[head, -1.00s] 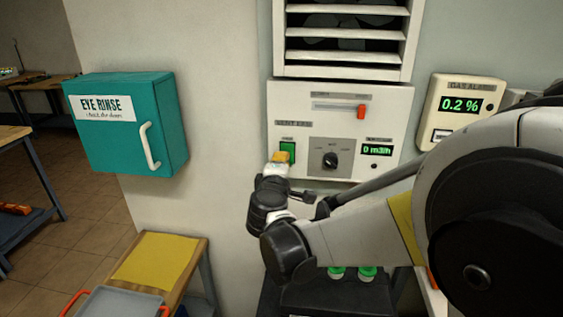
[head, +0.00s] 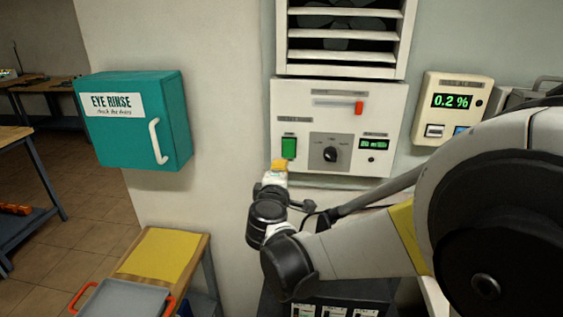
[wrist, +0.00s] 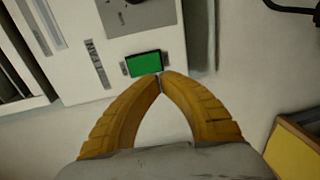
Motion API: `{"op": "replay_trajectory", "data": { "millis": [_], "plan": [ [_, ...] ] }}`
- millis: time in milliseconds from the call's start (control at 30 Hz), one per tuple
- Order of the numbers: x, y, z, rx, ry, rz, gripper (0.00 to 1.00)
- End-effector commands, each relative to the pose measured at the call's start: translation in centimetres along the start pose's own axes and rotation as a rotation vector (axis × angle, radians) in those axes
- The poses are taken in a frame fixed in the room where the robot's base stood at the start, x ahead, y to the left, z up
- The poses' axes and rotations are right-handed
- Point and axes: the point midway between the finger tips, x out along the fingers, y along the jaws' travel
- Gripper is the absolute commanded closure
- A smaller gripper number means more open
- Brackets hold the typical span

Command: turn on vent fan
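The vent fan panel (head: 301,108) is a white box on the wall under a louvred vent (head: 345,45). It has a lit green button (head: 288,148), a black rotary knob (head: 330,154), a red-tipped slider (head: 359,108) and a small green display (head: 373,144) whose figures are too small to read surely. My gripper (head: 279,165) is just below the green button in the head view. In the wrist view its yellow fingers (wrist: 160,76) meet at the tips, empty, at the edge of the green button (wrist: 143,64). Whether they touch it, I cannot tell.
A teal eye rinse cabinet (head: 134,122) hangs at left. A gas alarm box (head: 456,104) reading 0.2 % is at right. A bench with a yellow mat (head: 160,255) and a grey tray (head: 125,300) stands below left. The wall between cabinet and panel is clear.

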Motion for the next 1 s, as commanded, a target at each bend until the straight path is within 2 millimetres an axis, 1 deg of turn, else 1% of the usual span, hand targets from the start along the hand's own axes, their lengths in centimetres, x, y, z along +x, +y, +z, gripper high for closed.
{"op": "replay_trajectory", "data": {
  "millis": [33,200,300,400,533,867,967,1000],
  "plan": [
    [-1.3,0.1,-0.1,0.0,0.002,0.0,1.0],
    [-4.8,-0.7,-0.1,-0.001,0.002,0.001,1.0],
    [-6.4,-1.1,-0.1,-0.001,0.002,0.0,1.0],
    [-7.3,-1.4,-0.1,0.0,0.001,0.0,1.0],
    [-7.9,-1.6,0.0,0.0,0.0,0.0,1.0],
    [-7.9,-1.6,0.2,0.004,-0.003,-0.003,1.0],
    [-7.9,-1.5,1.8,0.046,-0.028,-0.036,1.0],
    [-8.0,-1.5,3.0,0.082,-0.048,-0.063,1.0]
  ]
}}
